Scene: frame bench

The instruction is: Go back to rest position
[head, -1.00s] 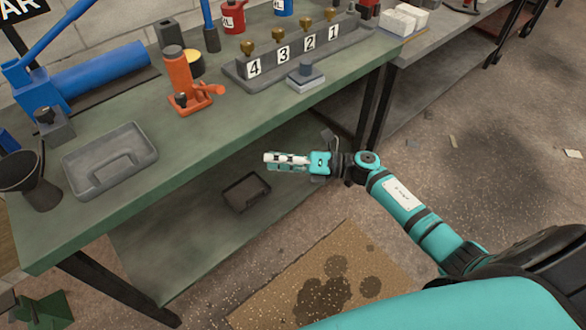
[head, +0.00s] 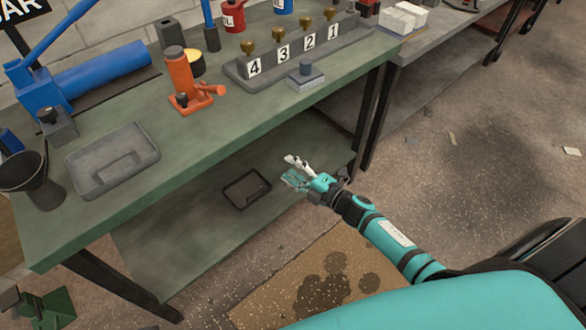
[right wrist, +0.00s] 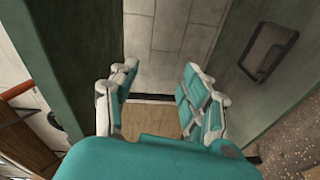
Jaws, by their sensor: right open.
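My right gripper (head: 293,173) is teal and white and hangs in front of the green bench (head: 222,128), below its top edge and above the lower shelf. In the right wrist view its fingers (right wrist: 155,95) are apart with nothing between them. A dark shallow tray (head: 246,189) lies on the lower shelf, left of the gripper and apart from it; it also shows in the right wrist view (right wrist: 269,50). My left gripper is in neither view.
On the bench top stand a grey tray (head: 112,160), an orange bottle jack (head: 186,80), a numbered rack (head: 300,52) with brass pieces and a blue press (head: 110,68). A brown stained mat (head: 330,285) lies on the floor. The floor at right is mostly clear.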

